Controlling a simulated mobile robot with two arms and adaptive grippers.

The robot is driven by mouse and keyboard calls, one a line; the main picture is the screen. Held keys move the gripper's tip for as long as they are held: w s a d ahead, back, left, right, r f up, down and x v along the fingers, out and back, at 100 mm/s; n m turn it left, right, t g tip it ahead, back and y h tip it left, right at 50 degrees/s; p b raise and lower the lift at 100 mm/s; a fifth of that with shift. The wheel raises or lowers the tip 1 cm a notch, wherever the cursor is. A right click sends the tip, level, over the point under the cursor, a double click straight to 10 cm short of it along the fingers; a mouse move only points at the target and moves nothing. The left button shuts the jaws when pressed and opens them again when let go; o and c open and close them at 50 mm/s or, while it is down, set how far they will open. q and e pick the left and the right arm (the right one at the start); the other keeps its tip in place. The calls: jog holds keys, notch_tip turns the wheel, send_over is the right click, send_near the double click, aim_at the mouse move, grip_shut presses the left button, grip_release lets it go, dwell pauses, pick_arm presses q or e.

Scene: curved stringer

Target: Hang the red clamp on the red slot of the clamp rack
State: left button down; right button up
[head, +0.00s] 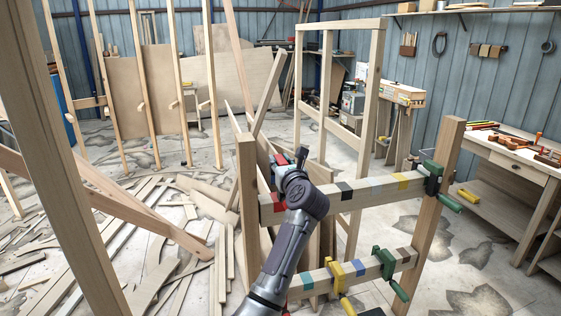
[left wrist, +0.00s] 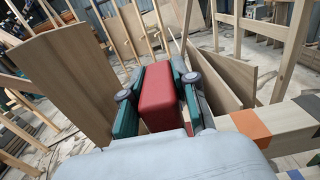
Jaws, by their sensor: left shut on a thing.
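My left gripper (head: 287,163) is shut on the red clamp (head: 280,159) near the left post of the clamp rack (head: 447,160). In the left wrist view the red clamp (left wrist: 159,98) shows as a red block between the two finger pads; the rest of it is hidden. It appears held above the rack's upper rail (head: 330,196), beside its left end. In the left wrist view an orange-red patch (left wrist: 248,126) marks the rail to the right of the clamp. My arm covers part of the rail. My right gripper is out of view.
A green clamp (head: 433,180) hangs at the upper rail's right end. A yellow clamp (head: 337,275) and another green clamp (head: 387,268) hang on the lower rail. Scrap boards (head: 175,225) litter the floor at left. A workbench (head: 510,155) stands at right.

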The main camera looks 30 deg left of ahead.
pick_arm(q)
jog(key=shift+d+f, duration=0.15)
jog(key=shift+f, duration=0.15)
jog(key=shift+s, duration=0.15)
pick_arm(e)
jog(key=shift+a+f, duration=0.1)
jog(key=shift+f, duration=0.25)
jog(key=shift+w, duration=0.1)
pick_arm(q)
jog(key=shift+f+b, duration=1.2)
jog(key=shift+f, duration=0.1)
jog(key=shift+f+b, duration=0.35)
jog(key=shift+f, duration=0.15)
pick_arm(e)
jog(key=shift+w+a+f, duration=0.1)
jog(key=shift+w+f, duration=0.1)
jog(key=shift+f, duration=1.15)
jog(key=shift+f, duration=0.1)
